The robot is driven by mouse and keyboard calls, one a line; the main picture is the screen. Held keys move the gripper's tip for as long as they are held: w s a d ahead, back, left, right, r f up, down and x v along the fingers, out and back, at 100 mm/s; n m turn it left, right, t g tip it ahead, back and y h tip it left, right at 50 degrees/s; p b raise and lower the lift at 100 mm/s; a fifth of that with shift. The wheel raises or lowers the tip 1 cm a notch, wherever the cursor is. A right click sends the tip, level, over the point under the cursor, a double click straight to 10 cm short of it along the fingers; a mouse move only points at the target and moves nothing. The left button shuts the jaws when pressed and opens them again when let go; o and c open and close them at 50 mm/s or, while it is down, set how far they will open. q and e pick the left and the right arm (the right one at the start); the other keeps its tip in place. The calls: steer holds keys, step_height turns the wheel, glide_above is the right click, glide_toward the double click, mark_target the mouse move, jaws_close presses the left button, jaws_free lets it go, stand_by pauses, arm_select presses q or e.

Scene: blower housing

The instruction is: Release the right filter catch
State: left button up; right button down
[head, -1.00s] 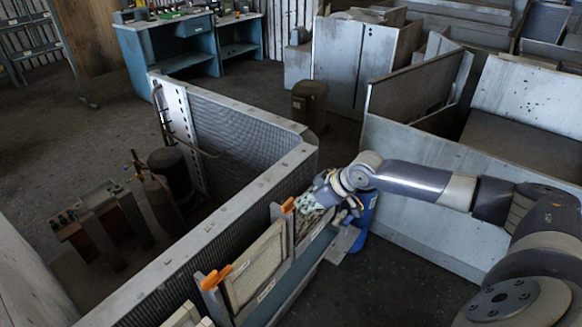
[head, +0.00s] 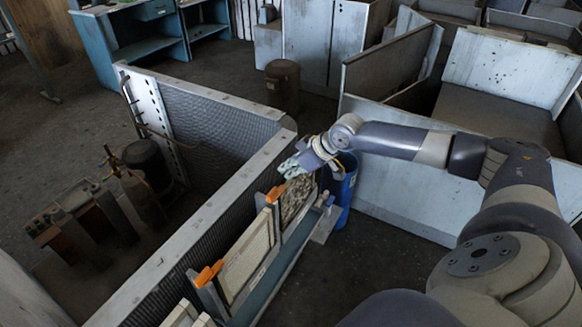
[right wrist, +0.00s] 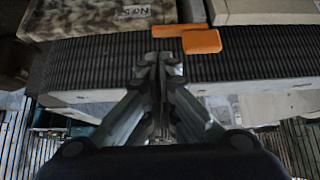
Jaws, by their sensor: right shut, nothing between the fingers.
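An orange catch (head: 275,194) sits on the rail post between a dirty, mottled filter (head: 297,198) and a clean beige filter (head: 246,254). A second orange catch (head: 209,272) is nearer, at the other end of the clean filter. My right gripper (head: 290,167) is above the dirty filter, near the farther catch. In the right wrist view its fingertips (right wrist: 160,66) are shut together and empty. There an orange catch (right wrist: 201,41) lies just beyond and right of the tips, apart from them in the picture. My left gripper is not in view.
A grey ribbed panel wall (head: 228,196) runs along the left of the filters. A blue cylinder (head: 348,190) stands behind my right wrist. White panels (head: 395,205) stand to the right. Dark floor (head: 370,280) is clear in front of the filter rack.

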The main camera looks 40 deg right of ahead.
mark_target(276, 192)
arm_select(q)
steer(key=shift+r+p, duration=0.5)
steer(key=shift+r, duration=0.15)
arm_select(e)
steer(key=x, duration=0.7)
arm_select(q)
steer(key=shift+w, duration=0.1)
arm_select(e)
steer(key=shift+a, duration=0.1)
